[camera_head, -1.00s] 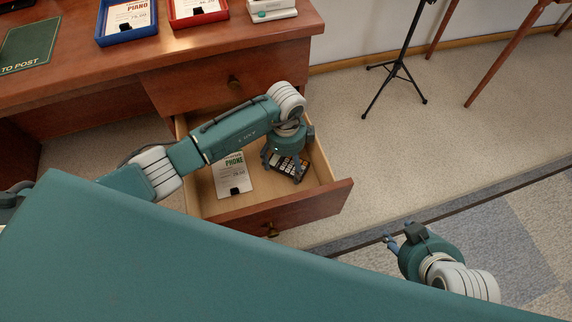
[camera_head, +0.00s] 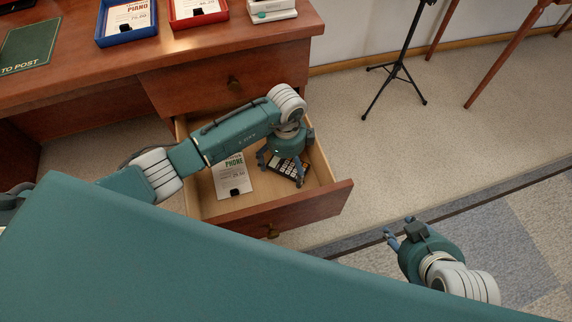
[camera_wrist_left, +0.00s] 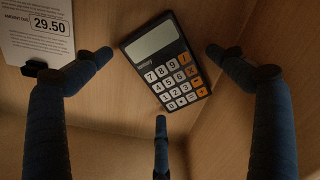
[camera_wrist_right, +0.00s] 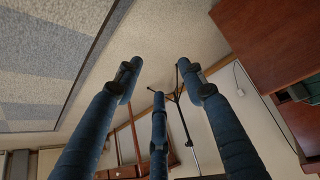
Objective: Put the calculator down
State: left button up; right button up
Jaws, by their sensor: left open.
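The calculator (camera_head: 291,169) is dark with a grey screen and white and orange keys. It lies face up on the wooden floor of the open drawer (camera_head: 238,207), near the drawer's right side. In the left wrist view, the calculator (camera_wrist_left: 165,65) sits tilted between my spread fingers, with gaps on both sides. My left gripper (camera_head: 281,171) is open just above it, pointing down into the drawer. In the head view the gripper partly hides the calculator. My right gripper (camera_head: 396,233) is open and empty, out over the floor, as the right wrist view (camera_wrist_right: 160,85) shows.
A phone bill card (camera_head: 232,178) with a black clip lies left of the calculator in the drawer. The desk top (camera_head: 200,45) above holds a blue tray (camera_head: 127,40) and a red tray (camera_head: 199,22). A black stand (camera_head: 393,72) is on the floor at right.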

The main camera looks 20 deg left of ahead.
aim_at(286, 168)
pick_arm(q)
notch_tip(286, 168, up, 3)
jog(key=shift+f+p, duration=0.1)
jog(key=shift+p, duration=0.45)
notch_tip(286, 168, up, 2)
jog(key=shift+w+r+p, duration=0.1)
jog(key=shift+r+p, duration=0.1)
jog(key=shift+p, duration=0.2)
notch_tip(286, 168, up, 7)
jog(key=p, duration=0.1)
jog(key=shift+p, duration=0.35)
pick_arm(e)
jog(key=s+d+f+g, duration=0.1)
jog(key=s+d+g, duration=0.1)
jog(key=s, duration=0.5)
jog(key=shift+f+g+h, duration=0.35)
jog(key=shift+g+h, duration=0.05)
jog(key=shift+g, duration=0.4)
pick_arm(q)
jog(key=shift+r, duration=0.1)
pick_arm(e)
jog(key=shift+r, duration=0.1)
